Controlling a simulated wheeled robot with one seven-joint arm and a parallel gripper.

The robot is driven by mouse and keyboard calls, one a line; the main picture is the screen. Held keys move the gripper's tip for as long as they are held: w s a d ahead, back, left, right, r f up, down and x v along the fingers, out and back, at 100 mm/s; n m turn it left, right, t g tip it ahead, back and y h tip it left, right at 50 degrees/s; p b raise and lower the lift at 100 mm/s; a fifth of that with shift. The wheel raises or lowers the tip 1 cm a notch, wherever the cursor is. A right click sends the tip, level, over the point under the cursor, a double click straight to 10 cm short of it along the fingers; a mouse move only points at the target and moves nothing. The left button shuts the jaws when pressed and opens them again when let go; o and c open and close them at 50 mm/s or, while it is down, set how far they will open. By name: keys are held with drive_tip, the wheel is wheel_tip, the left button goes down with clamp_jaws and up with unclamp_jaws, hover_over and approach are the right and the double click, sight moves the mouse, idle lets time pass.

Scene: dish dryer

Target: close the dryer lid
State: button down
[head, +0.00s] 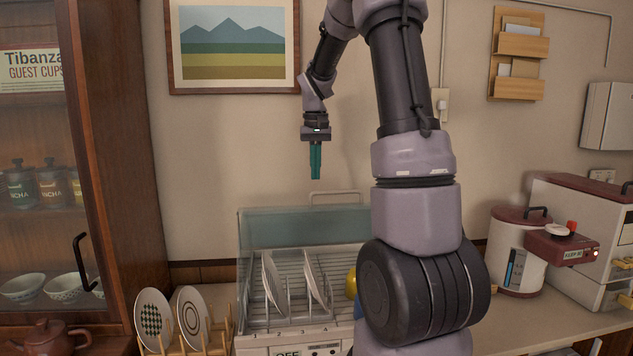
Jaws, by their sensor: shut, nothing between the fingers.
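The dish dryer (290,343) stands on the counter in the lower middle of the head view. Its clear bluish lid (290,224) is raised at the back, with a pale handle loop (335,198) at its top edge. White plates (272,278) stand upright in the rack, and something yellow (351,281) shows partly behind my arm. My gripper (315,176) has teal fingers pointing down, shut and empty, above the lid and its handle and apart from them. My arm hides the dryer's right side.
A wooden rack with patterned plates (152,315) stands left of the dryer, beside a glass-fronted cabinet (112,130). A white and maroon canister (513,262) and a drawer unit (572,205) stand to the right. A framed picture (232,42) hangs behind.

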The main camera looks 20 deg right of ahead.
sight(318, 205)
drive_tip(key=shift+s+a+f, duration=0.25)
drive_tip(key=shift+s+f, duration=0.35)
drive_tip(key=shift+s, duration=0.35)
drive_tip(key=shift+s+a+f, duration=0.2)
drive_tip(key=shift+s+f, duration=0.35)
drive_tip(key=shift+s, duration=0.35)
